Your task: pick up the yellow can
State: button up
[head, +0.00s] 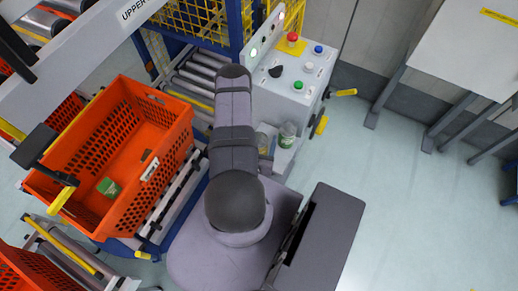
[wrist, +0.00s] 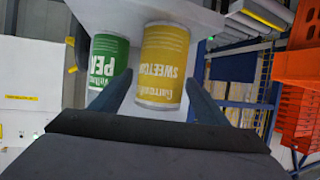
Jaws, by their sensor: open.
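The yellow can (wrist: 164,55), labelled sweetcorn, shows upside down in the middle of the wrist view. It is in line with the space between the fingers of my gripper (wrist: 160,82). My gripper is open, one finger towards each side of the can; I cannot tell whether either touches it. A green peas can (wrist: 108,62) stands close to the left of the yellow can, and the left finger covers part of the view near it. In the head view, my arm partly hides the cans, and my fingers cannot be made out.
A grey control box (head: 296,75) with a red button (head: 292,37) stands by the cans. An orange tote (head: 88,128) holding a small green item (head: 109,187) sits to the left on a roller conveyor. Open floor (head: 410,190) lies to the right.

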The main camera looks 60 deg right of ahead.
jog(key=shift+x, duration=1.35)
jog(key=shift+s, duration=0.1)
jog(key=c, duration=1.4)
jog(key=shift+r, duration=0.1)
notch_tip(320, 180, up, 10)
jog(key=p, duration=0.7)
